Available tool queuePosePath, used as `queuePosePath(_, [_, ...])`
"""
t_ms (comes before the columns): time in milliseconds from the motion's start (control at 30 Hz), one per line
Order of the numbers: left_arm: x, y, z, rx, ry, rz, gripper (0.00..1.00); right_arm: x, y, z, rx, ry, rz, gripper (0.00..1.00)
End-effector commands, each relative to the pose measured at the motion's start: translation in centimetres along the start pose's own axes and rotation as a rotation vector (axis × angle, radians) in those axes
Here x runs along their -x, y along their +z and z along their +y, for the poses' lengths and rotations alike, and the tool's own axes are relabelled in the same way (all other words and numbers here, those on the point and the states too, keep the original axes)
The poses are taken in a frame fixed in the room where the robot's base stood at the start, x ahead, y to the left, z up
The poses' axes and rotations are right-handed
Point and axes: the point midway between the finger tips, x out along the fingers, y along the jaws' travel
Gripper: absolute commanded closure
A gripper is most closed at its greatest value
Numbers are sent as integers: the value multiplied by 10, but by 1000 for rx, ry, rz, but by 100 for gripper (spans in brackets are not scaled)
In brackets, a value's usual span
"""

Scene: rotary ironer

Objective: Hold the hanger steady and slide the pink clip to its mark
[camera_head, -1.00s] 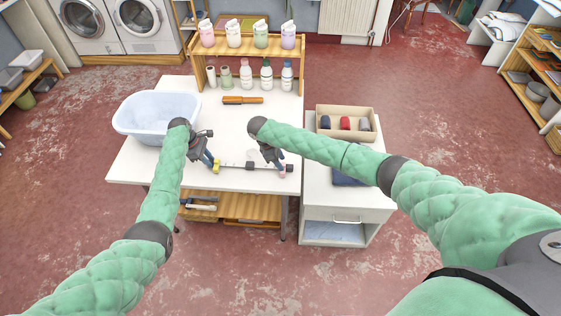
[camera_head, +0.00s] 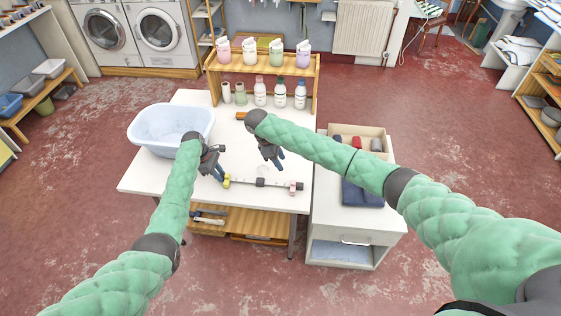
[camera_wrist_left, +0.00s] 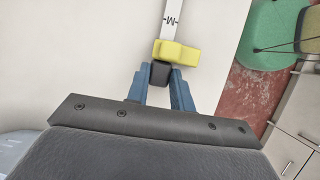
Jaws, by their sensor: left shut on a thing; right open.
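The hanger bar (camera_head: 244,182) lies along the front of the white table, with a dark block (camera_head: 260,183) at its middle. A yellow clip (camera_head: 227,181) is near its left end and the pink clip (camera_head: 293,187) near its right end. My left gripper (camera_head: 222,177) is shut on the hanger's dark left end; the left wrist view shows this end (camera_wrist_left: 160,74) between the blue fingers, beside the yellow clip (camera_wrist_left: 177,53) and a strip marked M (camera_wrist_left: 173,18). My right gripper (camera_head: 277,167) is open and empty, behind the bar and left of the pink clip, apart from it.
A pale blue basin (camera_head: 170,130) stands at the table's left. A wooden rack (camera_head: 262,68) with bottles stands at the back. A drawer cabinet (camera_head: 352,225) adjoins on the right, carrying a wooden box (camera_head: 345,131) and dark folded cloth (camera_head: 362,192). An orange-handled tool (camera_head: 242,115) is partly hidden.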

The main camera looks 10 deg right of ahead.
Motion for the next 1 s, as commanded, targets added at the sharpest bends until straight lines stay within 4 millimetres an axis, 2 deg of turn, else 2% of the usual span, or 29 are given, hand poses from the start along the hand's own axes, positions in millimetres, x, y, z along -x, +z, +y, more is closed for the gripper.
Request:
queuePosePath(167, [0, 0, 0, 0, 0, 0, 100, 0, 0, 0, 0, 0, 0, 58])
queuePosePath(200, [0, 0, 0, 0, 0, 0, 71, 0, 0, 0, 0, 0, 0, 58])
queuePosePath(300, [0, 0, 0, 0, 0, 0, 52, 0, 0, 0, 0, 0, 0, 58])
queuePosePath(667, [3, 0, 0, 0, 1, 0, 52, 0, 0, 0, 0, 0, 0, 58])
queuePosePath(867, [28, -1, 1, 0, 3, 1, 52, 0, 0, 0, 0, 0, 0, 58])
queuePosePath(1000, [55, -1, 1, 0, 3, 1, 52, 0, 0, 0, 0, 0, 0, 58])
